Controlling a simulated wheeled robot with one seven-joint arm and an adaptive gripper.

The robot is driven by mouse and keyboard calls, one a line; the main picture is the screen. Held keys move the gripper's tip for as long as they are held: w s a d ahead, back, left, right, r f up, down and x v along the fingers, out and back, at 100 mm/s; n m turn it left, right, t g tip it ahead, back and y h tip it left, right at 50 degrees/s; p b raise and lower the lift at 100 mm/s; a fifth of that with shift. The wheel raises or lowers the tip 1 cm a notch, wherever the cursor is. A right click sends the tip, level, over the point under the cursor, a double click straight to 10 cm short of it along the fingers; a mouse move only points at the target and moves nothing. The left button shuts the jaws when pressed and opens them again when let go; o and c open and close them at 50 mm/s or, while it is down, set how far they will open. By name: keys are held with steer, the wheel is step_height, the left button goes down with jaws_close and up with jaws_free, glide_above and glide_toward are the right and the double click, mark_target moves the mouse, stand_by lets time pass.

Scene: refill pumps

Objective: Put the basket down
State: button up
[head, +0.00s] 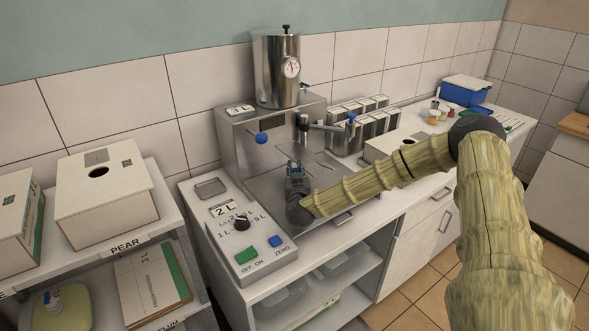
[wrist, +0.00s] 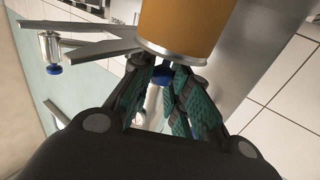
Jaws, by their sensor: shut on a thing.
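My gripper (head: 296,170) is over the metal bench of the pump station, in front of the upright metal back. In the wrist view, my gripper (wrist: 165,80) has its teal fingers close together on a small blue part (wrist: 161,70), which I take to belong to the basket. Most of the held thing is hidden by the fingers, so its shape and underside do not show. An orange cylinder with a silver rim (wrist: 180,28) is just beyond the fingertips. I cannot tell whether it is joined to the held part.
A steel tank with a gauge (head: 277,72) stands above the station. A control box (head: 236,228) is at the front left. Metal containers (head: 365,125) and a white box (head: 398,147) stand to the right. A blue box (head: 465,92) is further back.

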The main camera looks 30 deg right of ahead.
steer(key=shift+f, duration=0.2)
steer(key=o, duration=0.8)
steer(key=shift+a, duration=0.1)
